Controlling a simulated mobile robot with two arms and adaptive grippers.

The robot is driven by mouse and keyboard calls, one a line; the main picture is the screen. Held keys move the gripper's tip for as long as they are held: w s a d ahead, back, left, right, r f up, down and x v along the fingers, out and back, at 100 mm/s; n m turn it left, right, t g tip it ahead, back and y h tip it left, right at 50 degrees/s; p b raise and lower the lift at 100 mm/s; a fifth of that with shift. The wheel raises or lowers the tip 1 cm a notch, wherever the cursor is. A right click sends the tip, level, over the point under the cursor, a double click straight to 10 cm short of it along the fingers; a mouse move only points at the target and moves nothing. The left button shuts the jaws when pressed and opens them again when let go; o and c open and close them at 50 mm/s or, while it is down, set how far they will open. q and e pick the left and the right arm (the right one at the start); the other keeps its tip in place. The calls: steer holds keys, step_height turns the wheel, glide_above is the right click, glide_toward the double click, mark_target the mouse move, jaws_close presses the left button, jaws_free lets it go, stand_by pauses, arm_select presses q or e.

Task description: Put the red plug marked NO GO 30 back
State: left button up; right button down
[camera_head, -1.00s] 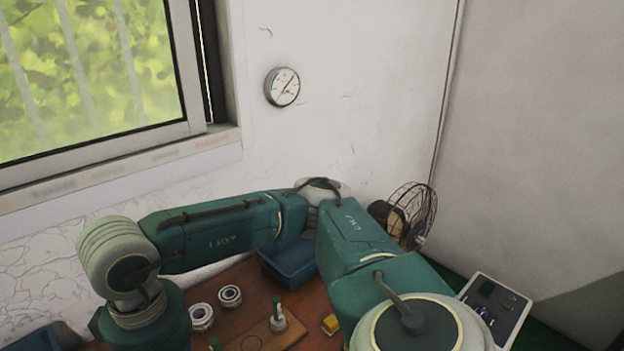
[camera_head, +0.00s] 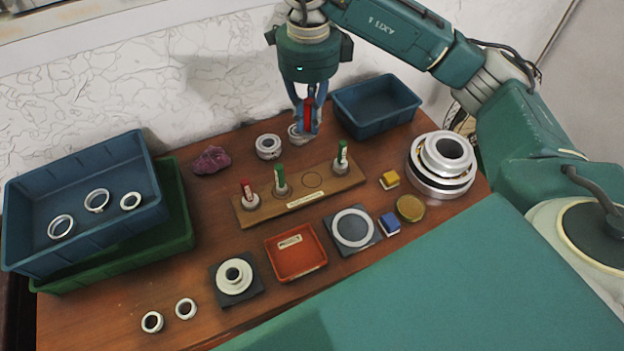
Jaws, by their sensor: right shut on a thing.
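My right gripper (camera_head: 305,131) hangs at the back of the table, shut on a red plug (camera_head: 308,115). The fingers partly cover the plug; its marking cannot be read. In front stands a wooden rack (camera_head: 262,212) with a label on its front. It bears another red plug (camera_head: 248,194) at its left end, a green plug (camera_head: 280,180) beside that, and a green plug (camera_head: 342,157) at its right end. Between the two green plugs is an empty round outlined place (camera_head: 312,180). The held plug is behind and above the rack, apart from it. My left gripper is not in view.
Metal bearings stand behind the rack (camera_head: 268,146) and partly behind my fingers (camera_head: 296,132). A blue bin (camera_head: 345,112) is close right of the gripper. A red tray (camera_head: 296,268) lies in front. Stacked bearings (camera_head: 441,165) stand right; a blue bin with rings (camera_head: 28,213) stands left.

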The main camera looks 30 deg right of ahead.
steer(key=f+m, duration=0.2)
steer(key=f, duration=0.3)
steer(key=w+d+f+m+p, duration=0.1)
steer(key=f+m, duration=0.2)
steer(key=f, duration=0.2)
steer(key=w+d+f+m, duration=0.1)
steer(key=f+m, duration=0.2)
steer(key=f, duration=0.2)
steer(key=shift+w+f+p, duration=0.2)
steer(key=shift+p, duration=0.1)
step_height(320, 180, down, 4)
steer(key=shift+f+p, duration=0.1)
steer(key=shift+p, duration=0.35)
steer(key=shift+f, duration=0.2)
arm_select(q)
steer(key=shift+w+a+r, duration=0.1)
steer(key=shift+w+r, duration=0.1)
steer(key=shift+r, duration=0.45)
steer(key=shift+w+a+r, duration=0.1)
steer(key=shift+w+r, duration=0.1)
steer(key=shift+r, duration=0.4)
